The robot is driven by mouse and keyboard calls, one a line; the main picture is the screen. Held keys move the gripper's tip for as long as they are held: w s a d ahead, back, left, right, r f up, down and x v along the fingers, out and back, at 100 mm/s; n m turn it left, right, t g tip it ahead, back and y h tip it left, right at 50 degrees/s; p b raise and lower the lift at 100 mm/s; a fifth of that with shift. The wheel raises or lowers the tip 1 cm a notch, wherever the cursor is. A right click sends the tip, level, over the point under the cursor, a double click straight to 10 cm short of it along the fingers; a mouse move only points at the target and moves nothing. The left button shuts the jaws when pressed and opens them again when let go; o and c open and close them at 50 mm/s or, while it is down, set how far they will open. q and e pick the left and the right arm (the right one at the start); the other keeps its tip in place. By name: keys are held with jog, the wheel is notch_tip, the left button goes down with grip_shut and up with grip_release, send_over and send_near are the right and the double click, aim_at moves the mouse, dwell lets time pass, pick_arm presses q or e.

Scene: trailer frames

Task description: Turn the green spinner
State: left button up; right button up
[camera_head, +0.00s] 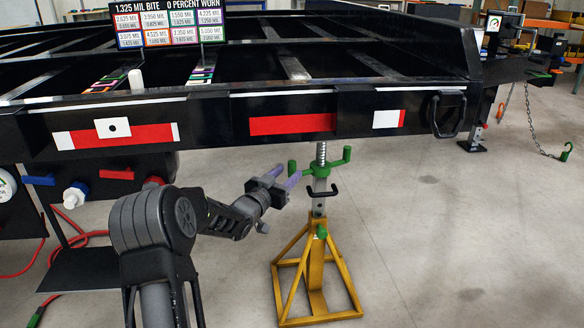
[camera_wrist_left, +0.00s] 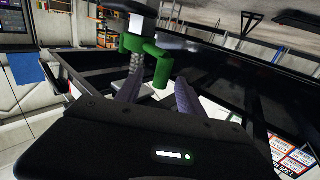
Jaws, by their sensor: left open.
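The green spinner (camera_head: 322,170) is a handled nut on the threaded screw of a yellow jack stand (camera_head: 316,270) below the trailer frame. It has upright green handles at its ends. My left gripper (camera_head: 284,178) is at the left side of the spinner, with its purple fingers pointing toward it. In the left wrist view the green spinner (camera_wrist_left: 150,58) lies just beyond the finger tips, and one green handle reaches down between the two purple fingers (camera_wrist_left: 158,95). The gripper is open. Whether a finger touches the handle I cannot tell. My right gripper is not in view.
The black trailer frame (camera_head: 219,115) spans the space above the stand. A black hook bracket (camera_head: 322,191) sits just below the spinner. Red and blue air fittings (camera_head: 75,195) and a red hose are at the left. Clear floor (camera_head: 440,240) lies to the right.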

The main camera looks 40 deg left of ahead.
pick_arm(q)
jog(key=shift+s+d+p, duration=0.15)
jog(key=shift+s, duration=0.75)
jog(key=shift+s+d+p, duration=0.15)
jog(key=shift+s, duration=0.75)
